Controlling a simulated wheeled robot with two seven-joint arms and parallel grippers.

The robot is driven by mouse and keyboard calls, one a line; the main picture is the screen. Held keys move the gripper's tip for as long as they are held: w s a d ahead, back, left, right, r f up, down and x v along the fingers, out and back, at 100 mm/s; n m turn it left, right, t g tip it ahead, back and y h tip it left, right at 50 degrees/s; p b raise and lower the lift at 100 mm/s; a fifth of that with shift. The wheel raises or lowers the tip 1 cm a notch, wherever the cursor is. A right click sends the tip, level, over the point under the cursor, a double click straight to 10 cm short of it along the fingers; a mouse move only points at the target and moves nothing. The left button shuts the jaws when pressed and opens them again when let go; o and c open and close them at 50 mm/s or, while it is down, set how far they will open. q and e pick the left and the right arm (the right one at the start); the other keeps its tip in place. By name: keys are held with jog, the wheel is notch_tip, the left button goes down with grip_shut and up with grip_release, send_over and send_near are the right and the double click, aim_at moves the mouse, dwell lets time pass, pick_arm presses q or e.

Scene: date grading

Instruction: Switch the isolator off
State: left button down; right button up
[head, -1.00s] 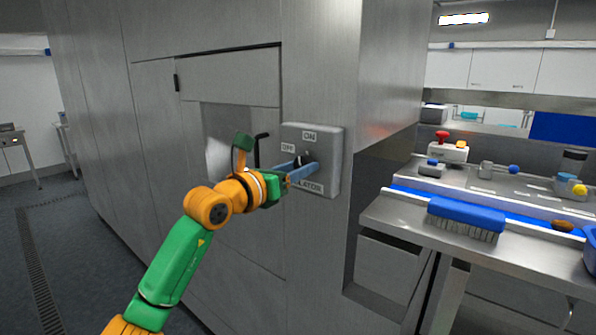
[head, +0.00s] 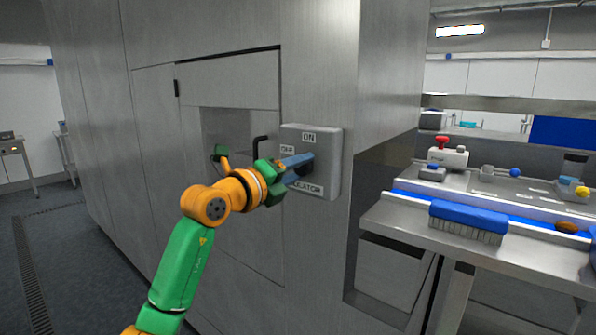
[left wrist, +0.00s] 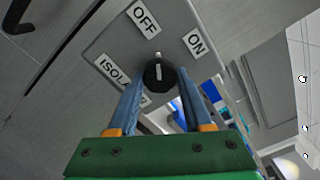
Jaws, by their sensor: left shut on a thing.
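The isolator is a grey box (head: 328,165) on the steel cabinet wall, with ON at its top, OFF at its left and ISOLATOR below. In the left wrist view its round black knob (left wrist: 158,74) shows between my blue fingers. The knob's white mark points nearer the OFF label (left wrist: 145,18) than the ON label (left wrist: 195,42). My left gripper (head: 307,160) is shut on the knob, coming in from the left. In the head view the fingers hide the knob. My right gripper is not in view.
A black hooked handle (head: 260,148) juts from the cabinet left of the box, close to my wrist. A steel bench (head: 400,222) at the right carries a blue brush (head: 467,216) and several small items. Open floor lies at the left.

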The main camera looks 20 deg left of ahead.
pick_arm(q)
jog(key=shift+n, duration=1.1)
jog(key=shift+c, duration=1.6)
grip_release()
jog(key=b+v, duration=0.4)
jog(key=v, duration=0.3)
